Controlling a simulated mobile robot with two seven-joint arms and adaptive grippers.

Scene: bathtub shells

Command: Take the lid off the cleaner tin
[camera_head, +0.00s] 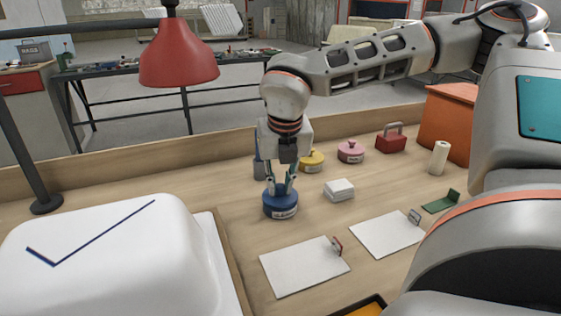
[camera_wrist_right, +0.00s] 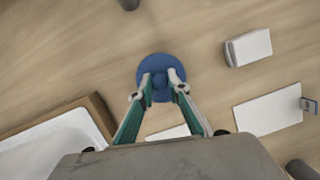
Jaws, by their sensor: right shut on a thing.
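A round blue tin (camera_head: 281,209) with a pale label on its front stands upright on the wooden bench; the label is too small to read. My right gripper (camera_head: 281,189) comes straight down on it. In the right wrist view, the two fingers (camera_wrist_right: 160,84) are closed on the round knob in the middle of the blue lid (camera_wrist_right: 160,61). The lid appears to sit on the tin; I see no gap. A yellow tin (camera_head: 312,161) and a pink tin (camera_head: 351,152) with knobbed lids stand behind. My left gripper is not in view.
A white block (camera_head: 339,190) is just right of the blue tin. White sheets (camera_head: 304,267) lie in front. A large white tub shell (camera_head: 105,255) with a blue tick stands left. A red lamp (camera_head: 178,55) hangs above. A red toolbox (camera_head: 391,141) is at the back.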

